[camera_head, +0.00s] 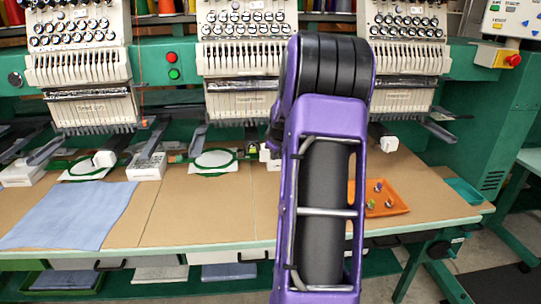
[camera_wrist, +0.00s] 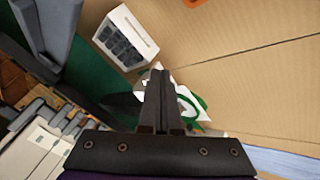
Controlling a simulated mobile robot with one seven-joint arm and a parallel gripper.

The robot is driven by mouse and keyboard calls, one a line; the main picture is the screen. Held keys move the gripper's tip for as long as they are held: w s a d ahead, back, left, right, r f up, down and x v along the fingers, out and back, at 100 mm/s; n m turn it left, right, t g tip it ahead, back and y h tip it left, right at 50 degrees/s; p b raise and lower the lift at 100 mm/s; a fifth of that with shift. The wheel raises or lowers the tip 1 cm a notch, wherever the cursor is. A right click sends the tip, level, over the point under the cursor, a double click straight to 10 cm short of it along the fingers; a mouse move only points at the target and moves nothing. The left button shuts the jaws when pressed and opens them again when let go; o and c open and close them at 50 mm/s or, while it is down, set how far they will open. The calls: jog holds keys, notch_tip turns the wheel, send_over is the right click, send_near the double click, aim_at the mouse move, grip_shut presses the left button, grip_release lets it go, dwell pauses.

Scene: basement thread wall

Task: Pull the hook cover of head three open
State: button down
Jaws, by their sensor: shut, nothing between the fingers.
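Three embroidery heads show in the head view; the right one (camera_head: 410,62) is partly hidden by my arm. A small white block (camera_head: 388,144) shows below it, right of my arm. In the wrist view a white box with dark slots (camera_wrist: 126,38) stands at the edge of the tan table, up and left of my fingertips. I cannot tell for sure which part is the hook cover of head three, or whether it is open. My gripper (camera_wrist: 157,72) is shut and empty, its fingertips apart from the box in the picture. In the head view it is hidden behind my arm.
An orange tray (camera_head: 398,206) with several small items lies on the table (camera_head: 205,220). A blue cloth (camera_head: 70,215) lies at the left. A green-ringed hoop (camera_wrist: 188,108) sits behind my fingers. A control box with a red button (camera_head: 497,56) is at the right.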

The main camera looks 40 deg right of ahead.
jog(key=shift+s+d, duration=0.1)
jog(key=shift+d, duration=1.1)
jog(key=shift+d, duration=0.1)
